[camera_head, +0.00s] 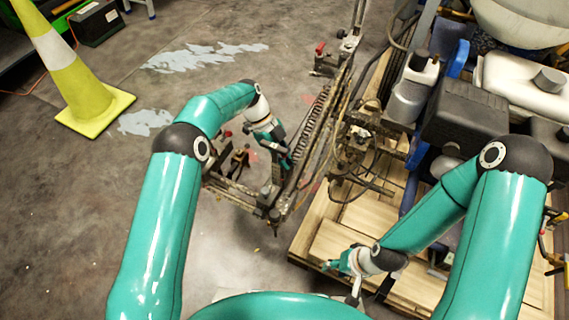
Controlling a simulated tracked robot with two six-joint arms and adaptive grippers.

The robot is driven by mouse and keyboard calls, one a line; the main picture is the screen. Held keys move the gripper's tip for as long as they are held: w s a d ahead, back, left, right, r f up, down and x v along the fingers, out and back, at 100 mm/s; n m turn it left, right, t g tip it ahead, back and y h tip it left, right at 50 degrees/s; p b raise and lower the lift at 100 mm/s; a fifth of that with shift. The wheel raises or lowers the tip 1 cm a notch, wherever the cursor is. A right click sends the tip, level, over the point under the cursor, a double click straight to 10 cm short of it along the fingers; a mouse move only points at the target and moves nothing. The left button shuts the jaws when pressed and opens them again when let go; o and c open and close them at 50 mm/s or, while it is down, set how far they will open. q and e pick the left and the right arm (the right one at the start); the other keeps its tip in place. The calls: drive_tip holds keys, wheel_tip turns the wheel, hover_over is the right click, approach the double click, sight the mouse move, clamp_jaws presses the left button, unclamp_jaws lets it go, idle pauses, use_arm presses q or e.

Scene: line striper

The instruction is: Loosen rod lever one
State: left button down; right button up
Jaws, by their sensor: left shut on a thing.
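The line striper (318,125) has a rusty side frame with rods and a spring reaching out to the left of its body. My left gripper (287,161) is at this frame, beside the spring, and is shut on a small part there. That part is mostly hidden by the fingers; it seems to be a rod lever, but I cannot tell which one. A red-tipped lever (320,48) shows farther up the frame. My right gripper (333,266) is low over the wooden pallet's front left edge, apart from the side frame; its finger opening is too small to judge.
The striper stands on a wooden pallet (328,243). Hoses, a black engine box (463,112) and a white tank (520,82) crowd the right side. A yellow and white cone (75,75) stands at the left. The concrete floor around the cone is mostly clear.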

use_arm(q)
drive_tip(key=shift+w+a+r+h, duration=0.15)
drive_tip(key=shift+w+r+h, duration=0.15)
drive_tip(key=shift+w+r, duration=0.1)
drive_tip(key=c, duration=1.3)
unclamp_jaws()
drive_tip(key=shift+o, duration=0.2)
drive_tip(key=shift+s+f, duration=0.15)
drive_tip(key=v, duration=0.7)
drive_tip(key=shift+r, duration=0.2)
drive_tip(key=shift+a, duration=0.1)
